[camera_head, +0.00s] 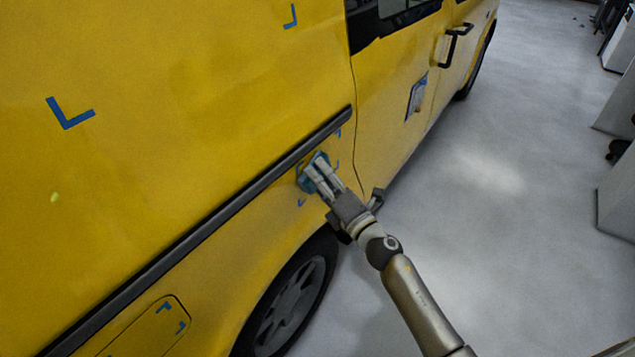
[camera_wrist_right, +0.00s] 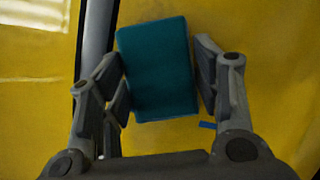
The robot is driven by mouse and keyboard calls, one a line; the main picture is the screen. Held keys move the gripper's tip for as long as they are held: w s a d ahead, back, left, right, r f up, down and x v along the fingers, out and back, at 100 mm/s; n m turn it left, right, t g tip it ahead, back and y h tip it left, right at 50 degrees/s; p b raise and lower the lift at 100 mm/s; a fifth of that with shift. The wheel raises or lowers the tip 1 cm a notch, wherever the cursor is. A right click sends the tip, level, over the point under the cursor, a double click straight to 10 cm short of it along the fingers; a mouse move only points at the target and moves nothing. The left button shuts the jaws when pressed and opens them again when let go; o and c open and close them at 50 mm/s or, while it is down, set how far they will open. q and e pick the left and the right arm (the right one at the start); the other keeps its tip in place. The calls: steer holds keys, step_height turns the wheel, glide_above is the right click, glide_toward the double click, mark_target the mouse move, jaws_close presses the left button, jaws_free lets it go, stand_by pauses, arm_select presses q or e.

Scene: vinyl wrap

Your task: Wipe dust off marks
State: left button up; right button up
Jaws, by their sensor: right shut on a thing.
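A yellow van (camera_head: 200,80) fills the left and middle of the head view, with blue corner marks on its side. One mark (camera_head: 70,113) is at the upper left, one (camera_head: 291,17) at the top. Small blue marks (camera_head: 302,202) lie around my right gripper, below the black trim strip. My right gripper (camera_head: 318,172) is shut on a teal block-shaped wiper (camera_wrist_right: 157,68), held against or very close to the van's panel; contact cannot be told. A bit of blue mark (camera_wrist_right: 207,125) shows beside the wiper in the wrist view. My left gripper is not in view.
Black trim (camera_head: 215,215) runs along the van above the wheel (camera_head: 291,305). The grey floor (camera_head: 480,180) is clear; white cabinets (camera_head: 616,195) stand at the right.

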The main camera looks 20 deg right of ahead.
steer(key=shift+w+d+b, duration=0.35)
steer(key=shift+w+d, duration=0.45)
steer(key=shift+d, duration=0.25)
steer(key=shift+w+d+b, duration=0.35)
steer(key=shift+w+d, duration=0.5)
steer(key=shift+d, duration=0.2)
steer(key=shift+w+d+b, duration=0.35)
steer(key=shift+w+d, duration=0.45)
steer(key=shift+d, duration=0.25)
glide_toward(331, 151)
steer(key=shift+w+d+r, duration=0.25)
steer(key=shift+d, duration=0.2)
steer(key=shift+w+d+r, duration=0.3)
steer(key=shift+d, duration=0.15)
steer(key=shift+s+d, duration=0.95)
steer(key=shift+s, duration=0.25)
